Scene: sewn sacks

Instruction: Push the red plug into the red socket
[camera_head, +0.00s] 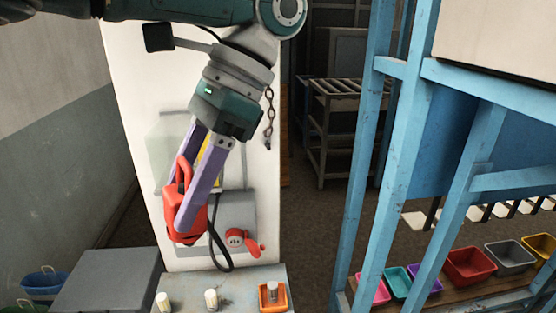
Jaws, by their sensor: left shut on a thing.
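The red plug (190,222) is a chunky red body with a loop handle on top. My left gripper (188,215) has purple fingers and is shut on the red plug, holding it tilted in front of the white panel. A dark cable hangs in a loop at its right. The red socket (236,237) is a round red face with dark holes and an open red flap at its right, on a grey box (238,212) fixed to the panel. The plug is left of the socket in the picture and apart from it. My right gripper is not in view.
A small table (185,285) below the panel bears two whitish cylinders and an orange tray (262,303). A grey box top (105,283) stands at the left. A blue frame (395,160) and several coloured bins stand at the right. A chain (269,115) hangs by the panel.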

